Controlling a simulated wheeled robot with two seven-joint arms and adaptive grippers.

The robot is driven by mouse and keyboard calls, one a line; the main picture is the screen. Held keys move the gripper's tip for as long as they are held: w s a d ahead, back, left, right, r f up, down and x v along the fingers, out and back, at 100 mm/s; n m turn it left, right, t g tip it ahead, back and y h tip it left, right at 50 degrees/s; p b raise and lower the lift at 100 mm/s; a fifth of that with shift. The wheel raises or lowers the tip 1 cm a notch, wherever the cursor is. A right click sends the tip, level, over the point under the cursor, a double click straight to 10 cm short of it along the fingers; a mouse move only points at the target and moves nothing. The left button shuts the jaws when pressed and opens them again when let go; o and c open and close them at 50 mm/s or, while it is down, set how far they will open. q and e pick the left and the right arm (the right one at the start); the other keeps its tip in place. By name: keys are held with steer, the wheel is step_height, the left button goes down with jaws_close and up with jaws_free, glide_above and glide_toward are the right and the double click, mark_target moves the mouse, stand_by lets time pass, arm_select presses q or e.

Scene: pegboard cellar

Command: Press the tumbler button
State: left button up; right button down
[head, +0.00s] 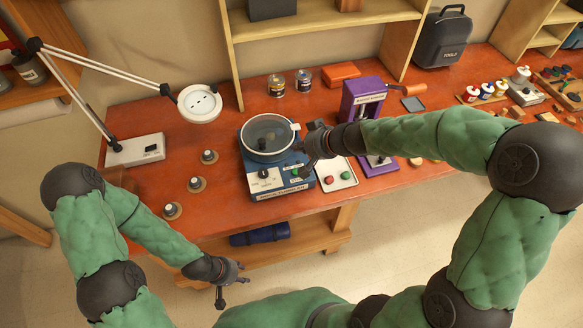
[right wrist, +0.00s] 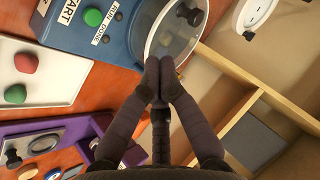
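The tumbler (head: 262,188) is a blue machine on the orange bench, with a round clear-lidded drum (head: 268,134) on top. Its front panel has a dial and a green button (head: 295,172). In the right wrist view the green button (right wrist: 93,17) is at the upper left, beside the lettering START. My right gripper (head: 306,151) is at the tumbler's right side. Its fingertips (right wrist: 159,65) are together with nothing seen between them, over the drum's rim in the wrist view and apart from the button. My left gripper (head: 232,288) is open and empty in front of the bench.
A white tray (head: 347,183) with a red and a green piece lies right of the tumbler. A purple press (head: 360,100) stands behind it. A lamp (head: 135,150) and several small round pieces are at left. Two jars stand behind the drum.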

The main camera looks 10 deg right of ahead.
steer(key=shift+f, duration=0.1)
step_height(320, 180, down, 7)
steer(key=b, duration=0.6)
steer(key=shift+f+b, duration=0.9)
steer(key=shift+b, duration=0.05)
stand_by(0.7)
steer(key=shift+f+b, duration=0.4)
steer(key=shift+b, duration=0.2)
